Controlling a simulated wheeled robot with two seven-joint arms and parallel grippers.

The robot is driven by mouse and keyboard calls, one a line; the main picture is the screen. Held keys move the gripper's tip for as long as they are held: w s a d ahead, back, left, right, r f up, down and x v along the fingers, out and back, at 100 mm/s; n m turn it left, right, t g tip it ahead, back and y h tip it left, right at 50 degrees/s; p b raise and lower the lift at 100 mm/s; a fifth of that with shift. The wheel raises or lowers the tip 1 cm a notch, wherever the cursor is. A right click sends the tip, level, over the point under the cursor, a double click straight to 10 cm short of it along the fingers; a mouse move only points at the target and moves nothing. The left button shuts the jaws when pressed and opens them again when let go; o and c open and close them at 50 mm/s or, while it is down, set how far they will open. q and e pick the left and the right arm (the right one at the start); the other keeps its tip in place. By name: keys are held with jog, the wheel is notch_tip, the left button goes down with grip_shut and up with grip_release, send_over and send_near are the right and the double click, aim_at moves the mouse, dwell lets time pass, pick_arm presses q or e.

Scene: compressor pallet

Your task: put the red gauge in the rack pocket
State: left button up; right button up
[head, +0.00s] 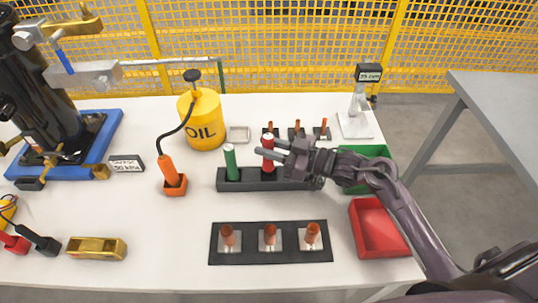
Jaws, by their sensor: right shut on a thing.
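The red gauge (268,162) is an upright red cylinder with a pale top. My right gripper (268,147) is shut on its upper part, reaching in from the right. The gauge's lower end meets the dark rack (248,185) at its middle; I cannot tell how deep it sits in the pocket. A green gauge (231,163) stands upright in the rack's left pocket. The right end of the rack is partly hidden by my right gripper and wrist. My left gripper is out of the picture.
A yellow oil can (203,122) stands behind the rack, and an orange-handled tool in a holder (174,187) to its left. A black plate (239,257) with several brown-topped pegs lies in front. A red bin (378,235) and a green bin (376,152) are at right.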

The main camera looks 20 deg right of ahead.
jog(key=shift+f, duration=1.55)
jog(key=shift+f, duration=0.15)
jog(key=o, duration=1)
jog(key=shift+s+d, duration=0.15)
jog(key=v, duration=0.7)
jog(key=shift+d+b, duration=0.1)
jog(key=shift+b, duration=0.3)
